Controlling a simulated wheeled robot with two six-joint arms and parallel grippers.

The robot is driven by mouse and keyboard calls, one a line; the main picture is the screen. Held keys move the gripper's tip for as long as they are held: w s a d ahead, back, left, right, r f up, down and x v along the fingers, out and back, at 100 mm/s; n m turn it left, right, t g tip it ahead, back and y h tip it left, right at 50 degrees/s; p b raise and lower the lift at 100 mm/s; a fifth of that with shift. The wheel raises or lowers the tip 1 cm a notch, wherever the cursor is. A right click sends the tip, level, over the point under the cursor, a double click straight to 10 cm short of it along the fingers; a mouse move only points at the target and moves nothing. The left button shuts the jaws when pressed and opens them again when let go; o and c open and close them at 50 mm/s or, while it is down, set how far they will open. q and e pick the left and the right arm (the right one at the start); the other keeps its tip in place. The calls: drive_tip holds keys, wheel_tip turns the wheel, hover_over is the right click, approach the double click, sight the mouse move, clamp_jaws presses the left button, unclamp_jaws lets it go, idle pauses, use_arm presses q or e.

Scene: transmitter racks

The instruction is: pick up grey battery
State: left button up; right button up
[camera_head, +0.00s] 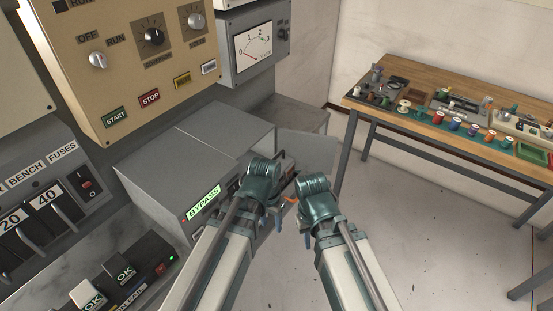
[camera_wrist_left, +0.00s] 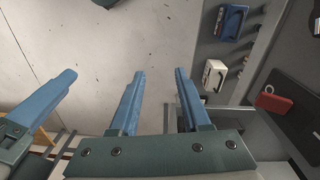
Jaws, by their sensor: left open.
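I cannot pick out a grey battery with certainty in either view. In the left wrist view, a blue block (camera_wrist_left: 232,22) and a whitish block (camera_wrist_left: 214,76) sit on a grey surface to the upper right of my left gripper. My left gripper (camera_wrist_left: 158,82) is open, its two blue fingers apart with bare floor between them. In the head view the left gripper (camera_head: 278,222) is in front of the grey cabinet with the BYPASS sign, its fingertips mostly hidden. My right gripper (camera_head: 307,238) is close beside it on the right; its jaw opening does not show.
A grey cabinet (camera_head: 150,165) with a lit BYPASS sign (camera_head: 204,203) stands left. A red item (camera_wrist_left: 273,102) lies right in the wrist view. A cluttered wooden workbench (camera_head: 400,70) stands right, with open floor before it.

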use_arm(q)
drive_tip(key=w+a+r+t+h+p, duration=0.1)
drive_tip(key=w+a+r+h+p, duration=0.1)
drive_tip(key=w+r+p, duration=0.65)
drive_tip(key=w+a+r+t+h+p, duration=0.1)
drive_tip(key=w+a+r+p, duration=0.15)
drive_tip(key=r+p, duration=1.15)
use_arm(e)
wheel_tip(320, 180, up, 22)
drive_tip(key=b, duration=0.3)
use_arm(q)
drive_tip(key=shift+m+t, duration=0.3)
drive_tip(key=shift+m, duration=0.2)
drive_tip(key=w+d+f+b, duration=0.1)
drive_tip(key=b, duration=0.1)
drive_tip(key=w+f+b, duration=0.1)
drive_tip(key=f+b, duration=0.1)
drive_tip(key=w+d+f+b, duration=0.1)
drive_tip(key=f+b, duration=0.1)
drive_tip(key=b, duration=0.1)
drive_tip(key=shift+w+d+f, duration=0.2)
drive_tip(key=shift+w+d, duration=0.1)
use_arm(e)
wheel_tip(320, 180, down, 7)
